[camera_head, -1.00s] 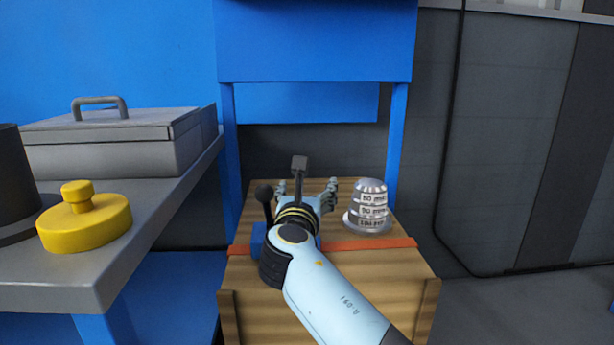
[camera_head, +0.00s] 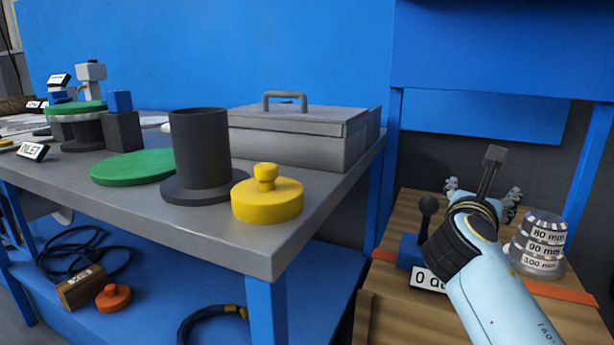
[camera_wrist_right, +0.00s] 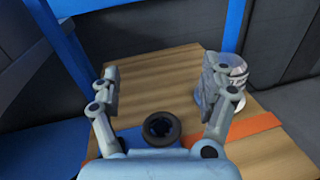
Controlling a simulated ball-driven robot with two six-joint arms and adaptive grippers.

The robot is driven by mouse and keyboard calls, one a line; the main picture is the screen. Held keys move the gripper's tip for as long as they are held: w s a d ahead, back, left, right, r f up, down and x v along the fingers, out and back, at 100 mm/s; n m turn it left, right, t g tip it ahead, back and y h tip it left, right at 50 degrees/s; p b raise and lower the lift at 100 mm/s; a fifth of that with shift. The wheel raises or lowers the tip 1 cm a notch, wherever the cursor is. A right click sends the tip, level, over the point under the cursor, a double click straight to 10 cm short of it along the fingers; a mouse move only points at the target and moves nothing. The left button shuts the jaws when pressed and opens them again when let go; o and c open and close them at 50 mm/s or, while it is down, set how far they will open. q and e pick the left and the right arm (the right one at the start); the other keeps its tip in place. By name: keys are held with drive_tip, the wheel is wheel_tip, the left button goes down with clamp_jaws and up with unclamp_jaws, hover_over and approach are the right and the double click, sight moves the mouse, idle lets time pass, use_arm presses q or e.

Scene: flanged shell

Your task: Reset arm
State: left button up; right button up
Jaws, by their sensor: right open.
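My right arm comes in from the lower right in the head view, with its open gripper (camera_head: 483,193) over a wooden crate (camera_head: 585,318). In the right wrist view the gripper (camera_wrist_right: 160,88) has its two fingers wide apart with nothing between them. A black round knob on a blue base (camera_wrist_right: 161,128) lies below and between the fingers. In the head view that blue base with a black ball lever (camera_head: 411,250) stands left of my wrist. A silver stepped cone with millimetre labels (camera_head: 538,246) stands to the right; the right finger partly covers it in the wrist view.
A grey bench at left (camera_head: 262,247) carries a dark flanged cylinder (camera_head: 201,155), a yellow knobbed plug (camera_head: 267,200), a green disc (camera_head: 133,167) and a grey lidded box (camera_head: 290,148). Cables and a red knob (camera_head: 113,297) lie on the blue shelf. An orange strap (camera_head: 560,292) crosses the crate.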

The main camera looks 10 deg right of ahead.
drive_tip(key=s+d+f+m+g+y, duration=0.1)
drive_tip(key=s+f+m+g+y, duration=0.35)
drive_tip(key=s+f+m, duration=1)
drive_tip(key=s+a+f+m+g+y, duration=0.1)
drive_tip(key=s+a+m+g+y, duration=0.3)
drive_tip(key=s, duration=0.7)
drive_tip(key=s+a+f+m+g+y, duration=0.25)
drive_tip(key=s+a+m, duration=0.4)
drive_tip(key=s, duration=0.45)
drive_tip(key=s+d+f+p, duration=0.1)
drive_tip(key=s+f+p, duration=0.15)
drive_tip(key=f, duration=0.65)
drive_tip(key=s+d+f+p, duration=0.1)
drive_tip(key=d+f+p, duration=0.15)
drive_tip(key=f, duration=0.65)
drive_tip(key=s+f+p, duration=0.2)
drive_tip(key=s+f, duration=0.3)
drive_tip(key=s, duration=0.3)
drive_tip(key=s+f+m+g+p, duration=0.1)
drive_tip(key=s+f+p, duration=0.2)
drive_tip(key=s, duration=0.6)
wheel_tip(320, 180, down, 2)
drive_tip(key=shift+s+d+f, duration=0.15)
drive_tip(key=shift+d+f, duration=0.1)
